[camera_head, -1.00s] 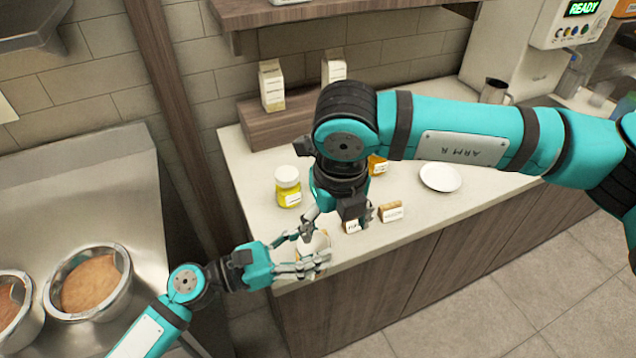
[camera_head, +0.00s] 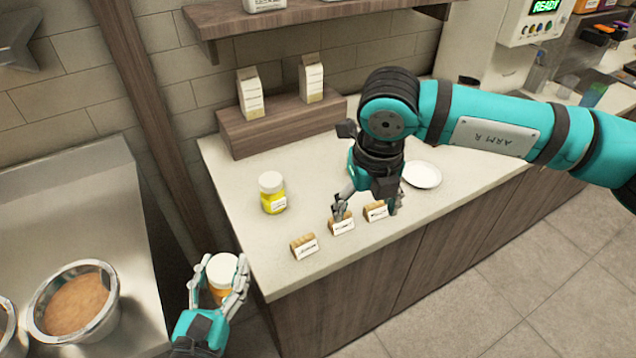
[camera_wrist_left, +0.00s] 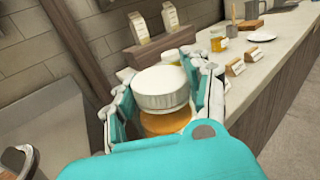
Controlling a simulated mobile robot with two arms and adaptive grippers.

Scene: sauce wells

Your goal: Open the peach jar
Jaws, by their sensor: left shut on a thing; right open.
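A jar with a white lid and orange contents (camera_head: 221,276) is held in my left gripper (camera_head: 222,287), off the counter's left end. In the left wrist view its white lid (camera_wrist_left: 160,88) sits on top, with the orange body (camera_wrist_left: 165,123) below. The fingers are on either side of the jar, which stands roughly upright. No label on it is readable, so I cannot confirm it is the peach one. My right gripper (camera_head: 366,208) is open and empty above the counter, close to the small label stands.
A yellow jar with a white lid (camera_head: 272,193) stands on the counter (camera_head: 245,235). Several small wooden label stands (camera_head: 304,247) line its front edge. A white plate (camera_head: 422,175) lies behind my right arm. In the left wrist view an orange jar (camera_wrist_left: 217,42) stands farther back. Metal bowls (camera_head: 75,300) are at left.

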